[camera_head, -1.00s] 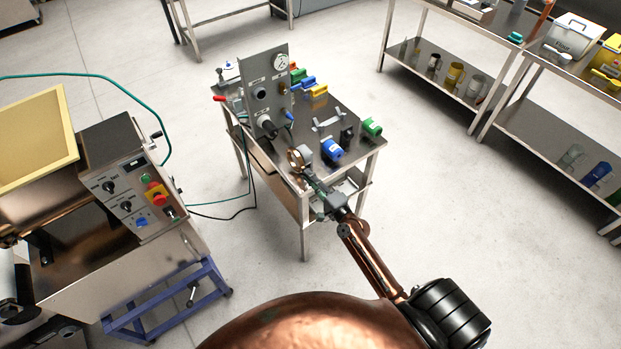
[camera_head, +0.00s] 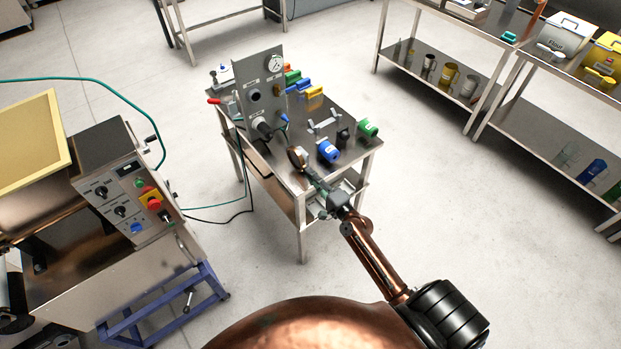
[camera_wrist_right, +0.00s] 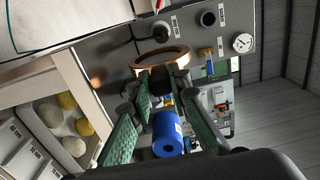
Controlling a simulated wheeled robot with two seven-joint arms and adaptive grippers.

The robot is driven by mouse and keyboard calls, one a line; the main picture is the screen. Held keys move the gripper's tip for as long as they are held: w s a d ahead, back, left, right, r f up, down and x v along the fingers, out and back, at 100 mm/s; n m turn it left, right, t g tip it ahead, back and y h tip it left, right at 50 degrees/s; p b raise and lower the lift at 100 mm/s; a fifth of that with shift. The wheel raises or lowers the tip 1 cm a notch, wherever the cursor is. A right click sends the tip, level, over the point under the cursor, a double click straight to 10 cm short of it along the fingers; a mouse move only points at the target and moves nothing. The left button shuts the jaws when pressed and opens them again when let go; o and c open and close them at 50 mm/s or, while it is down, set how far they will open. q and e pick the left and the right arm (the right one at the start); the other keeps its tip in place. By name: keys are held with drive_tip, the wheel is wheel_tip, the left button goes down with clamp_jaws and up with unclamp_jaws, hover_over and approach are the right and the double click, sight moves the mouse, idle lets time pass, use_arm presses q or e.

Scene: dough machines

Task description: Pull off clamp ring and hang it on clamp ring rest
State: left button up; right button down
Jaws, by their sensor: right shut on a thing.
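A copper-coloured clamp ring (camera_head: 297,158) is held at the tips of my right gripper (camera_head: 308,174), over the front part of the small steel table. In the right wrist view the ring (camera_wrist_right: 158,59) is seen nearly edge-on beyond the fingertips (camera_wrist_right: 160,80), which are shut on it. The grey panel (camera_head: 262,85) with ports and a gauge stands upright on the table, behind the ring. A dark round fitting (camera_head: 264,130) sticks out low on the panel, apart from the ring. I cannot make out which part is the clamp ring rest. My left gripper is not in view.
A blue cylinder (camera_head: 328,151) and a green one (camera_head: 368,128) stand on the table (camera_head: 290,178) right of the ring. A control-panel machine (camera_head: 130,190) is at left. Shelves (camera_head: 437,70) with containers are at right.

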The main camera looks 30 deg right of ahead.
drive_tip(key=shift+w+d+r+b, duration=0.15)
drive_tip(key=shift+d+b, duration=0.35)
drive_tip(key=shift+d, duration=0.65)
drive_tip(key=c, duration=2.2)
unclamp_jaws()
drive_tip(key=o, duration=0.5)
drive_tip(key=shift+c, duration=0.2)
drive_tip(key=shift+o, duration=1.2)
drive_tip(key=shift+f, duration=0.2)
drive_tip(key=shift+s, duration=0.25)
drive_tip(key=shift+s, duration=0.7)
drive_tip(key=shift+s, duration=0.35)
